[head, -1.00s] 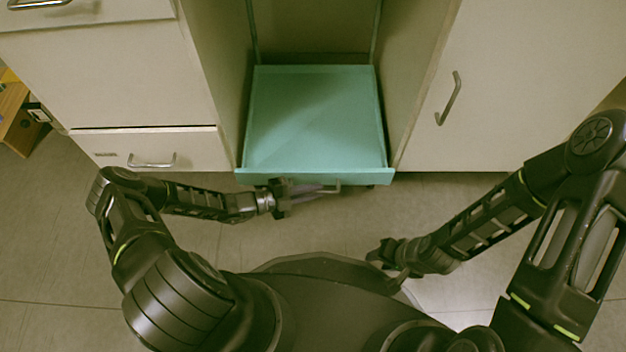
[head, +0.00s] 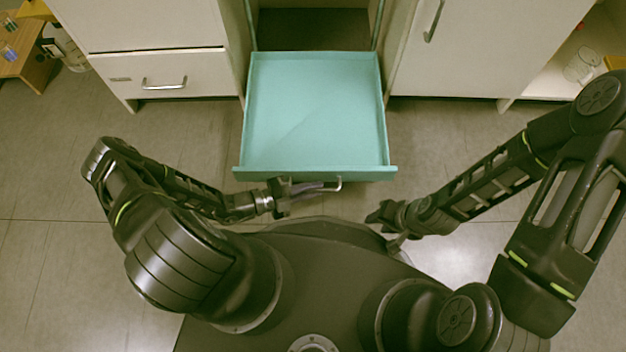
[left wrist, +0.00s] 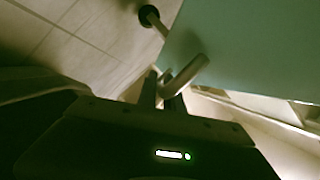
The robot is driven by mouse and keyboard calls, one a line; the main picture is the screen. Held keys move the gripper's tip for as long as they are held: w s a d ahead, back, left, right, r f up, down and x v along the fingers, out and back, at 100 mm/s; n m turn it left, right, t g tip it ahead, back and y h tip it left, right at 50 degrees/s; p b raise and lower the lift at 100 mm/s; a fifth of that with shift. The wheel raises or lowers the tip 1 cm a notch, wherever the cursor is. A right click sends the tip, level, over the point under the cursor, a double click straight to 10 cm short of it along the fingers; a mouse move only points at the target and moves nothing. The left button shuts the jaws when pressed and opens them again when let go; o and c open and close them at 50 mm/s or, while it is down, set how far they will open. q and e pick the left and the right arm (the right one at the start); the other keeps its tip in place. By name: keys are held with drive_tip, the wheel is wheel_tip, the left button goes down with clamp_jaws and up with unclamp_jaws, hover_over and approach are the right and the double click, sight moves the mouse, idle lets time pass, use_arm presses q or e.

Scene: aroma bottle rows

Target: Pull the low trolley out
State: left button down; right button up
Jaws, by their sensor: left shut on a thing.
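The low trolley (head: 315,115) is a teal, shallow, empty tray in the head view, standing mostly out in front of the cabinet bay. Its handle (head: 338,184) is a metal bar on the front face, and it also shows in the left wrist view (left wrist: 186,74). My left gripper (head: 310,188) is at the trolley's front and shut on the handle. In the left wrist view its fingers (left wrist: 163,90) meet the bar. My right gripper (head: 378,216) hangs free, apart from the trolley, to the right of the handle; its fingers are too small to judge.
A drawer cabinet (head: 160,75) stands left of the bay and a door cabinet (head: 480,50) stands right of it. An open shelf with a glass jar (head: 580,66) is at the far right. A wooden stand (head: 30,70) is at the far left. The floor beside the trolley is clear.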

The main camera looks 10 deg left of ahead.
use_arm(q)
drive_tip(key=shift+s, duration=0.2)
drive_tip(key=c, duration=1.5)
unclamp_jaws()
drive_tip(key=p+v, duration=0.1)
drive_tip(key=v, duration=0.6)
drive_tip(key=shift+s+a, duration=0.2)
drive_tip(key=shift+a, duration=0.1)
drive_tip(key=shift+r, duration=0.1)
